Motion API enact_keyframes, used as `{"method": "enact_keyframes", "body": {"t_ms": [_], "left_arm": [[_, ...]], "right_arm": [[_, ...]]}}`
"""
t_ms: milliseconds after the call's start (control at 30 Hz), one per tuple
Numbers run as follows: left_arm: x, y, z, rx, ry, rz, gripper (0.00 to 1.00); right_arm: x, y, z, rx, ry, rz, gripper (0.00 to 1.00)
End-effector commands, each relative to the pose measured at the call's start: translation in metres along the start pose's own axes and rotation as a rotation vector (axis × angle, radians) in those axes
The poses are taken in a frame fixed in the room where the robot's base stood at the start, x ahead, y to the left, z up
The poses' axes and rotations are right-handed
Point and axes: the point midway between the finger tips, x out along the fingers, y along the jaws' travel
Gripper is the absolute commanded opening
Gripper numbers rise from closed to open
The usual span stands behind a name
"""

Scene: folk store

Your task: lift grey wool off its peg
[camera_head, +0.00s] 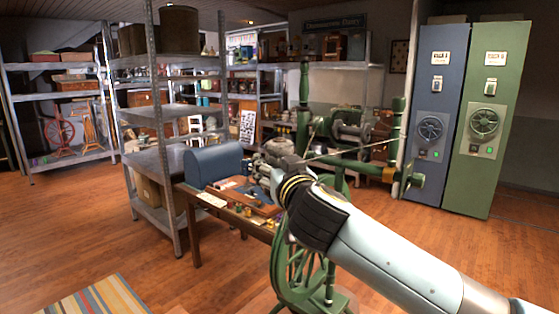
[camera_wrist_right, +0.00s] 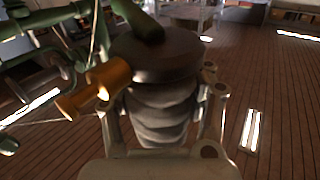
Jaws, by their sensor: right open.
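The grey wool (camera_wrist_right: 160,118) shows in the right wrist view as a dark, layered bundle beneath a round dark disc (camera_wrist_right: 150,55). A green post part rises above the disc. My right gripper (camera_wrist_right: 160,100) is open, with one finger on each side of the wool; I cannot tell whether they touch it. In the head view my right gripper (camera_head: 274,160) reaches in beside the green spinning wheel (camera_head: 295,262), and I cannot make out the wool there. The peg itself is hidden. My left gripper is not in view.
An orange-brown spool-like piece (camera_wrist_right: 95,88) sits close to the left finger. A wooden table (camera_head: 192,215) with a blue domed box (camera_head: 213,163) stands left of the gripper. Metal shelves (camera_head: 178,235) are behind. Blue (camera_head: 437,70) and green (camera_head: 497,80) cabinets stand right.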

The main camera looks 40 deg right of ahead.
Motion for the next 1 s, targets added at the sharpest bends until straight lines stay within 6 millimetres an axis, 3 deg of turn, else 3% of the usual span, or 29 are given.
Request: {"method": "enact_keyframes", "body": {"t_ms": [133,367,800,1000], "left_arm": [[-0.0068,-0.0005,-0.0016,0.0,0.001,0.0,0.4],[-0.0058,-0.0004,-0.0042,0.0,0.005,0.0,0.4],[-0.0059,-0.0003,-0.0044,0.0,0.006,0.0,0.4],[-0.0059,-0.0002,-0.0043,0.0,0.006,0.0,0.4]], "right_arm": [[0.0153,0.0001,-0.0016,0.0,0.0,0.0,0.54],[0.0164,0.0001,0.0002,0.0,0.0,-0.001,0.54],[0.0161,0.0,0.0002,0.0,0.0,-0.001,0.0],[0.0161,0.0,0.0001,0.0,0.0,0.0,0.0]]}}
